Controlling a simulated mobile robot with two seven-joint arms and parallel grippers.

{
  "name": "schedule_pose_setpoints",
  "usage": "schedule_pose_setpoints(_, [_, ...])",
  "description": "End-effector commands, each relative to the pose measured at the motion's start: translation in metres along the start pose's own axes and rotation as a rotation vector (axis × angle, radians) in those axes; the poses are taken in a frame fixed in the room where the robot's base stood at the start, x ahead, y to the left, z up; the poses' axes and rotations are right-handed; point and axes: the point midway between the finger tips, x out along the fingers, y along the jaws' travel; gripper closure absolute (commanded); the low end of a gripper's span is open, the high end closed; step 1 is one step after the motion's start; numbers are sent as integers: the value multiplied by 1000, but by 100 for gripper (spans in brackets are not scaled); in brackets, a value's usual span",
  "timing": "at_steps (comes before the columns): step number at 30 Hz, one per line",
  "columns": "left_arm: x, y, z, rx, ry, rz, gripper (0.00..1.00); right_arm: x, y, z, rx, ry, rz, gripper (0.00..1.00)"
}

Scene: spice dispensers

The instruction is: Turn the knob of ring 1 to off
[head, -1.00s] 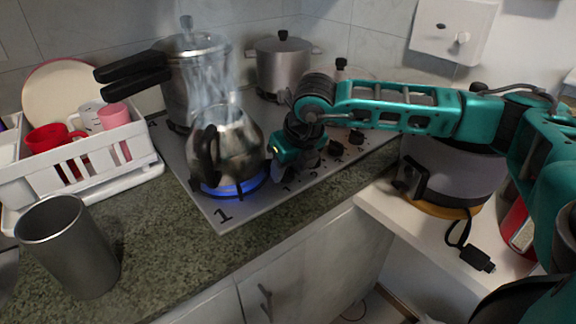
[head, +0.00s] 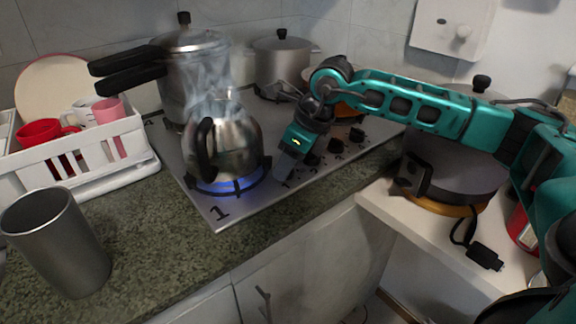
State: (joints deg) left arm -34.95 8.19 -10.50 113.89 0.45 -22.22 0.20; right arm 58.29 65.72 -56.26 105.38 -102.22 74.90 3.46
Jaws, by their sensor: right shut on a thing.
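Ring 1 is at the front left of the hob (head: 205,206), by the printed 1. A blue flame (head: 229,187) burns on it under a steaming metal kettle (head: 235,135). My right gripper (head: 283,177) points down at the front end of the knob row, just right of the kettle. My left gripper is not in view.
A tall pressure cooker (head: 195,75) and a lidded pot (head: 283,62) stand at the back. A white dish rack (head: 85,165) and metal cup (head: 55,240) are on the left. A shelf (head: 385,210) with a large pot (head: 455,165) lies right of the counter.

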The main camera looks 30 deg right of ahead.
Motion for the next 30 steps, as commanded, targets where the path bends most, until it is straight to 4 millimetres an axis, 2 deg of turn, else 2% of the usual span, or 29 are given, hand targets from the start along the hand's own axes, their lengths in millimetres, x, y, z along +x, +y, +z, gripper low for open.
schedule_pose_setpoints(12, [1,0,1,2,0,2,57,0,-4,1,-236,-1,96,89])
schedule_pose_setpoints(30, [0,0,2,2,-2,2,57,-1,-4,1,-301,-2,119,89])
